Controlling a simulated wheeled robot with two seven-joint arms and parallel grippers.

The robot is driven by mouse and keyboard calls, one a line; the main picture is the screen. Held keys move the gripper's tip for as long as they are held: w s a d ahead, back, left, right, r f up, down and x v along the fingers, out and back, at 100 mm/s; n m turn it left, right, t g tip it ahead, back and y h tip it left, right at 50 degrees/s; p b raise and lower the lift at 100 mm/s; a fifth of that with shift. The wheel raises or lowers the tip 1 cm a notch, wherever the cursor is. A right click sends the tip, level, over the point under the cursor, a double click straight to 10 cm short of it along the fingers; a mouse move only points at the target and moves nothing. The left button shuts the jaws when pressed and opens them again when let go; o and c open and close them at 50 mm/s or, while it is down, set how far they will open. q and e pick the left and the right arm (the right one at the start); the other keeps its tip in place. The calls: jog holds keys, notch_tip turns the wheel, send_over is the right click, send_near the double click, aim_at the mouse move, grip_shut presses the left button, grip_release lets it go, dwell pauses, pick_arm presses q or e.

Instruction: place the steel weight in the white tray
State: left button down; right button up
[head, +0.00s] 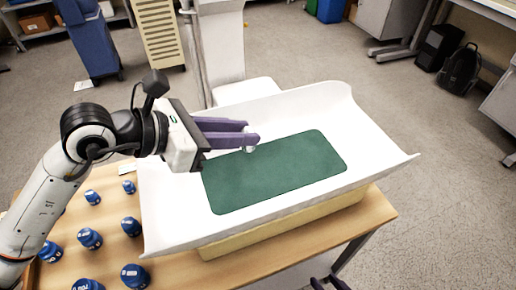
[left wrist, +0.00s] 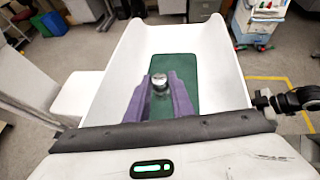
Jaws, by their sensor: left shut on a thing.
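The steel weight (head: 249,149) is a small shiny piece, mostly hidden by purple fingers in the head view. It shows between the fingertips in the left wrist view (left wrist: 159,82). My left gripper (head: 252,138) is shut on it and holds it over the white tray (head: 375,137). The tray is wide, with curved raised sides and a green mat (head: 280,172) on its floor. The gap between weight and mat is hard to judge.
The tray rests on a yellowish base on a wooden table (head: 375,212). Several blue weights (head: 131,227) stand on the table left of the tray. A white column (head: 220,45) stands behind it. The mat is otherwise bare.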

pick_arm(q)
jog(key=shift+s+f, duration=0.15)
jog(key=shift+f, duration=3.9)
jog(key=shift+f, duration=0.1)
jog(key=c, duration=1.5)
grip_release()
jog(key=shift+f, duration=0.1)
jog(key=shift+c, duration=0.2)
jog(key=shift+a+r, duration=0.15)
jog(key=shift+r, duration=0.15)
jog(key=b+v, duration=0.1)
jog(key=v, duration=1)
jog(key=shift+s+a+r+b, duration=0.15)
jog(key=shift+s+a+b, duration=0.1)
jog(key=shift+b, duration=0.1)
